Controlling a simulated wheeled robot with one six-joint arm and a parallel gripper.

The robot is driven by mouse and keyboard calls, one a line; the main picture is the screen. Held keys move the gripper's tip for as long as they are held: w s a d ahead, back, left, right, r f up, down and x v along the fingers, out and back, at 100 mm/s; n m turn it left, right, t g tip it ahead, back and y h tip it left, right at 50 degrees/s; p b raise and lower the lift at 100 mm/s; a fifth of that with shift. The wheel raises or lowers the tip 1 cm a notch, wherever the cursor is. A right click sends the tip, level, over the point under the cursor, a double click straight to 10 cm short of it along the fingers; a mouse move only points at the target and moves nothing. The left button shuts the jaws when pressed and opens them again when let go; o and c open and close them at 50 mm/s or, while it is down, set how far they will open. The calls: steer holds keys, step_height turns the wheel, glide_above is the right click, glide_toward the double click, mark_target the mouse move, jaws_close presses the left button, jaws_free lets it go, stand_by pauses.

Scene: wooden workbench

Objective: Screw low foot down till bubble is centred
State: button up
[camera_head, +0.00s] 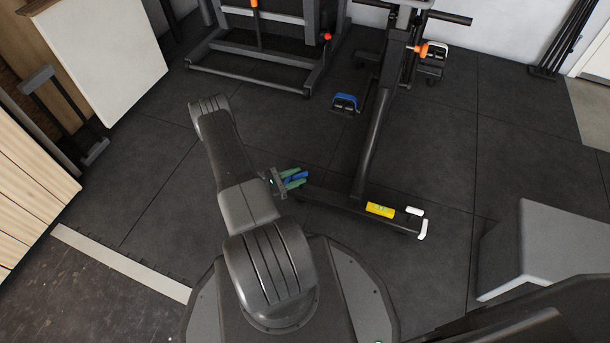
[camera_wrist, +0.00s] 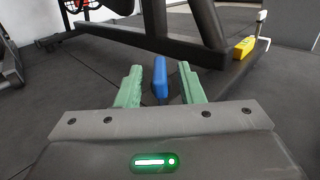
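My gripper (camera_head: 296,178) has green fingers and reaches low to the left end of the machine's dark base bar (camera_head: 335,198). In the wrist view the fingers (camera_wrist: 159,82) stand open around a blue piece (camera_wrist: 160,78), with a gap showing on each side of it. The blue piece also shows between the fingers in the head view (camera_head: 295,177); it appears to be at the bar's end, but its lower part is hidden. A yellow level (camera_head: 380,210) lies on the bar towards its right end and also shows in the wrist view (camera_wrist: 244,47). Its bubble is too small to read.
White pieces (camera_head: 415,211) sit at the bar's right end. The machine's frame post (camera_head: 377,140) rises behind the bar, with a blue pedal-like part (camera_head: 345,103) beside it. A grey box (camera_head: 555,245) stands at the right. Dark floor is clear left of my gripper.

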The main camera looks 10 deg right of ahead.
mark_target(305, 172)
steer(key=shift+w+d+b, duration=0.15)
steer(key=shift+d+b, duration=0.05)
steer(key=shift+d, duration=0.75)
steer(key=shift+w+d+b, duration=0.15)
steer(key=shift+d, duration=0.75)
jaws_close()
